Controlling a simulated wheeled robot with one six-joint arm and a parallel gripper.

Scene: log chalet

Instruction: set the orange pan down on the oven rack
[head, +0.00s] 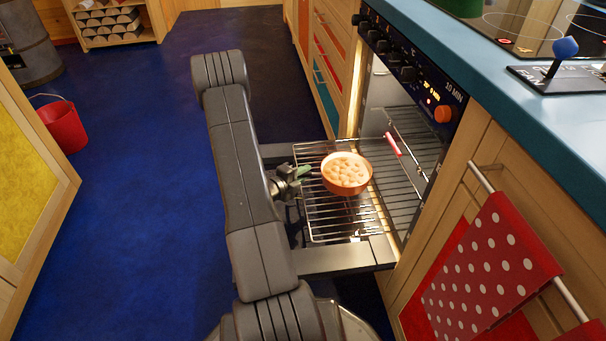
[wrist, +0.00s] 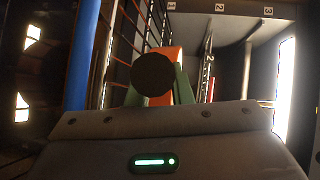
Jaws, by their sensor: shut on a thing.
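The orange pan (head: 346,174) is upright over the pulled-out oven rack (head: 326,233) in the head view, with pale round food in it. My gripper (head: 304,172) comes in from the left and is shut on the pan's handle. In the wrist view the green fingers of my gripper (wrist: 160,92) close around a dark round handle end, with the orange pan (wrist: 163,58) behind it. Whether the pan's base touches the rack bars or hangs just above them I cannot tell.
A teal counter (head: 520,110) runs above. A polka-dot towel (head: 490,270) hangs at the lower right. A red bucket (head: 62,125) stands on the blue floor, which is mostly clear.

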